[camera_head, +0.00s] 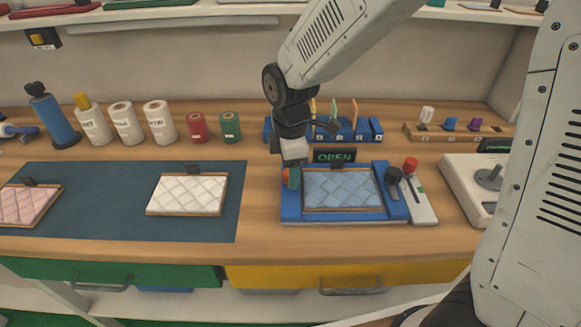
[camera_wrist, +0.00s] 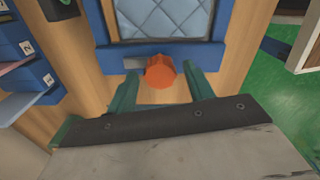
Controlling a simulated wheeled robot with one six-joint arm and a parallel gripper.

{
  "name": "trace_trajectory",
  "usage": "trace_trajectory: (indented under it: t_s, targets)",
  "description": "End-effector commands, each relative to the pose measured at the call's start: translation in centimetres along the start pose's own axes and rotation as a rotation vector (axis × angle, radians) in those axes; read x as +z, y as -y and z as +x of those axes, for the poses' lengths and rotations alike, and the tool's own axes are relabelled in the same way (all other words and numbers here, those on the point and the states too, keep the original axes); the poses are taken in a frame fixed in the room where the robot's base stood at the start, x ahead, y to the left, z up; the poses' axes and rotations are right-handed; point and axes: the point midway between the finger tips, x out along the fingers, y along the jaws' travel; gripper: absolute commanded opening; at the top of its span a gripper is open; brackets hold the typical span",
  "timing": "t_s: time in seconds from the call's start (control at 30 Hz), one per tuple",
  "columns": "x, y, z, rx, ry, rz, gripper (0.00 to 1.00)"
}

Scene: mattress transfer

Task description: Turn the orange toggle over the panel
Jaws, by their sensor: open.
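The orange toggle (camera_wrist: 160,72) sits at the edge of the blue frame (camera_wrist: 105,62), centred in the wrist view. In the head view only a sliver of the toggle (camera_head: 285,177) shows at the frame's left side. A light-blue quilted panel (camera_head: 341,188) lies inside the frame; it also shows in the wrist view (camera_wrist: 160,16). My gripper (camera_wrist: 161,88) is open, with one green finger on each side of the toggle. I cannot tell whether the fingers touch it. A sign behind the frame (camera_head: 335,156) reads OPEN.
A black knob (camera_head: 394,177) is on the frame's right side, beside a white unit with a red knob (camera_head: 410,165). A white quilted panel (camera_head: 188,193) and a pink one (camera_head: 26,203) lie on the dark mat (camera_head: 110,204). Bottles and spools stand behind.

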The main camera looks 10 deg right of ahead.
Motion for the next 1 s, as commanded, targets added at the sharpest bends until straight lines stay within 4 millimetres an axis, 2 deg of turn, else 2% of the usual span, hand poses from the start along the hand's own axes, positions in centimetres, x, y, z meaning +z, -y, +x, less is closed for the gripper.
trace_trajectory:
  t_s: [0.1, 0.2, 0.27, 0.67, 1.0]
  targets:
    - [0.0, 0.0, -0.02, 0.0, 0.0, 0.0, 0.49]
    - [0.01, 0.0, -0.04, 0.0, 0.0, 0.0, 0.22]
    - [0.01, 0.0, -0.04, 0.0, 0.0, 0.0, 0.07]
    - [0.0, -0.01, -0.07, 0.0, 0.0, 0.054, 0.07]
    - [0.01, -0.03, -0.09, 0.0, 0.0, 0.298, 0.07]
